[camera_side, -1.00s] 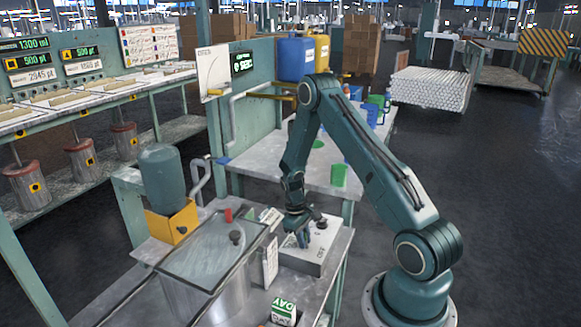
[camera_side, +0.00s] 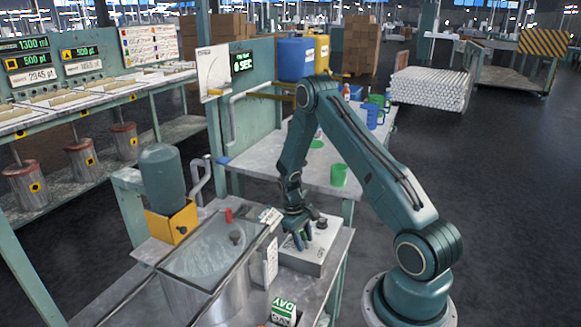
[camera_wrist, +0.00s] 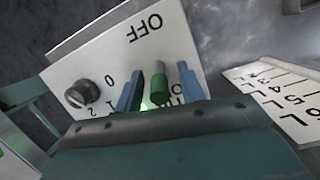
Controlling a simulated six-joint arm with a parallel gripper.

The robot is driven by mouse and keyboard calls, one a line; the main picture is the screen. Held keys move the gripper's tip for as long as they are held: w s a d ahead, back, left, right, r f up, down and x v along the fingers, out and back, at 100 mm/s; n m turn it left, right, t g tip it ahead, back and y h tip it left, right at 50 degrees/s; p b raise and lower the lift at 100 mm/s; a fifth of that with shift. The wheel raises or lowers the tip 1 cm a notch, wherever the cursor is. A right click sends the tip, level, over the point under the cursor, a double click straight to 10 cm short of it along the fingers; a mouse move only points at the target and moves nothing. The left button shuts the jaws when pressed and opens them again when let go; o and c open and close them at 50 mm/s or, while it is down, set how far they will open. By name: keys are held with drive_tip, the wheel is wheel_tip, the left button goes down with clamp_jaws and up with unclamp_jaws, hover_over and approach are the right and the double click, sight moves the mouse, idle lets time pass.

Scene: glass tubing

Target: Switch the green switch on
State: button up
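The green switch (camera_wrist: 159,84) is a small upright lever on a white control box (camera_wrist: 90,62) in the wrist view. A green glow shows at its base. The word OFF is printed on the panel beyond the lever. My gripper (camera_wrist: 159,80) has two blue fingers, one on each side of the lever, with a small gap to each, so it is open around it. In the side view my gripper (camera_side: 303,242) points down at the top of the control box (camera_side: 316,258). The switch is hidden there by the fingers.
A black knob (camera_wrist: 82,93) marked 0, 1, 2 sits beside the switch. A glass-topped tank (camera_side: 208,255) stands left of the box. A green-and-white carton (camera_side: 283,311) is in front. A bench (camera_side: 270,167) with cups lies behind.

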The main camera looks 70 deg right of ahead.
drive_tip(key=shift+r, duration=0.1)
drive_tip(key=v, duration=1.3)
drive_tip(key=shift+r, duration=0.3)
drive_tip(key=shift+w, duration=0.15)
